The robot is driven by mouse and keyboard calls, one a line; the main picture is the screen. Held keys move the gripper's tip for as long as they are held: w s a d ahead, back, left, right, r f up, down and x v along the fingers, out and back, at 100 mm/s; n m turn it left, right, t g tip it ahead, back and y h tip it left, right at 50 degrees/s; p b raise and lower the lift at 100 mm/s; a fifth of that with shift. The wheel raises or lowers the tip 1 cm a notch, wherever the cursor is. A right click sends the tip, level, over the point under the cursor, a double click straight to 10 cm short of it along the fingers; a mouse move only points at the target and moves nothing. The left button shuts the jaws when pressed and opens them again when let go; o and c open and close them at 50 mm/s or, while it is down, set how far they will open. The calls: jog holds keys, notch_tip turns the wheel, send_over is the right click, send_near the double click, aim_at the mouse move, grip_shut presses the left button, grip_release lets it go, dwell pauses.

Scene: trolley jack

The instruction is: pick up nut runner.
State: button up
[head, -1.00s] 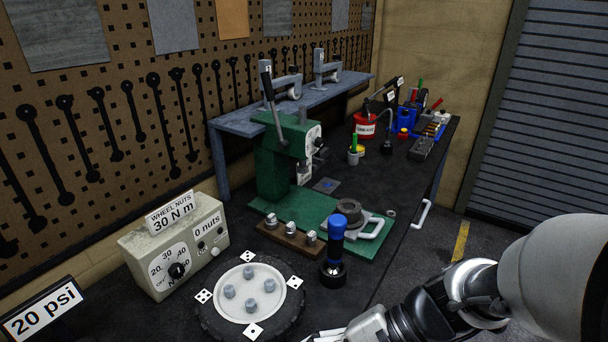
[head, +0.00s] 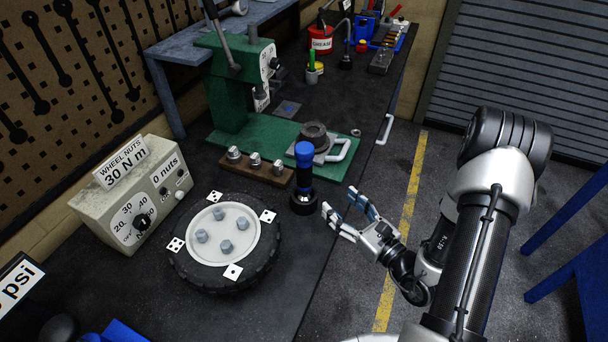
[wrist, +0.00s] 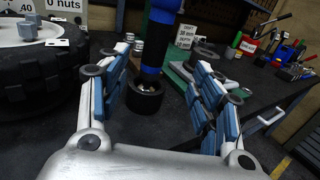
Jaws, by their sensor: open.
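The nut runner (head: 304,177) stands upright on the dark bench, a blue and black tool with a wide black base. It stands beside the wheel (head: 172,252), to its right. My gripper (head: 343,214) is open and empty, at the bench's front edge to the right of the nut runner, with its fingers pointing toward it. In the wrist view the nut runner (wrist: 155,50) stands ahead between the two blue-padded fingers, a little left of centre. Its top is cut off there. The fingers do not appear to touch it.
A wooden block with several nuts (head: 256,168) sits just behind the nut runner. The green press (head: 228,90) stands behind that. A grey torque box (head: 130,220) is at the left. The bench front near the nut runner is clear.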

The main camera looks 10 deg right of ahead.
aim_at(309, 176)
jog(key=b+x, duration=0.1)
jog(key=x, duration=0.9)
jog(key=shift+w+a, duration=0.15)
jog(key=shift+a, duration=0.05)
jog(key=x, duration=0.5)
jog(key=shift+a+f+b, duration=0.1)
jog(key=shift+b, duration=0.25)
jog(key=shift+c, duration=0.5)
grip_shut()
